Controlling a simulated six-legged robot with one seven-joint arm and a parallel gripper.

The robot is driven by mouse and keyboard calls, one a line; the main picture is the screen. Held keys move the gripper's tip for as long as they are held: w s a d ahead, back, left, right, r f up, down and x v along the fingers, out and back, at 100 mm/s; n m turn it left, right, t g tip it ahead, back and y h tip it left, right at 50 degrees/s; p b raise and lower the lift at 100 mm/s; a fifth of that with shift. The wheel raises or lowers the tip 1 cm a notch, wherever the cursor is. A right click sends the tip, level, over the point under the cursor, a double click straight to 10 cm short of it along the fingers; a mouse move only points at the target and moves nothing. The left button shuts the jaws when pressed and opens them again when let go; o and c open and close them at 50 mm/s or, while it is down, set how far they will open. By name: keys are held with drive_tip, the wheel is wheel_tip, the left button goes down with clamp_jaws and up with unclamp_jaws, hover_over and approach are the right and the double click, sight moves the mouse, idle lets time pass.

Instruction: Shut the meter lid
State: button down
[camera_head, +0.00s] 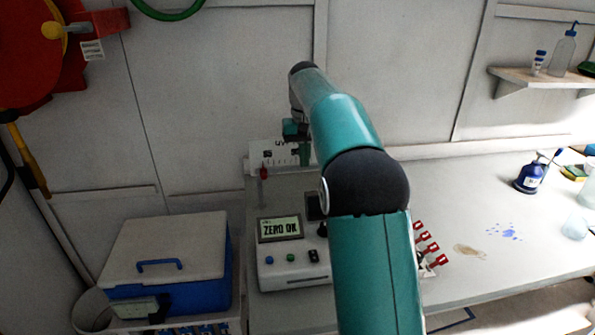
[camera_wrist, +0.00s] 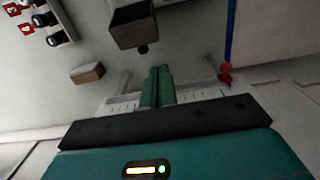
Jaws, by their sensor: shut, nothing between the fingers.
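The meter (camera_head: 288,262) is a pale box on the bench, with a lit display (camera_head: 280,229) reading "ZERO OK" and several buttons on its front. A dark upright part (camera_head: 315,206) beside the display looks like its lid, partly hidden by my arm. In the wrist view a dark box-like piece (camera_wrist: 140,24) with a small knob below it seems to be the same part, just beyond my fingertips. My gripper (camera_wrist: 157,72) is shut and empty, with its teal fingers together. It also shows in the head view (camera_head: 297,130), behind the meter near a white scaled panel, apart from the lid.
A blue cooler (camera_head: 170,260) with a white top stands left of the bench. Red tags (camera_head: 428,244) are right of my arm. The right bench has open room around stains.

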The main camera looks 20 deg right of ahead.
wheel_tip(320, 180, down, 9)
drive_tip(key=shift+s+d, duration=0.25)
drive_tip(key=shift+w, duration=0.1)
idle(0.4)
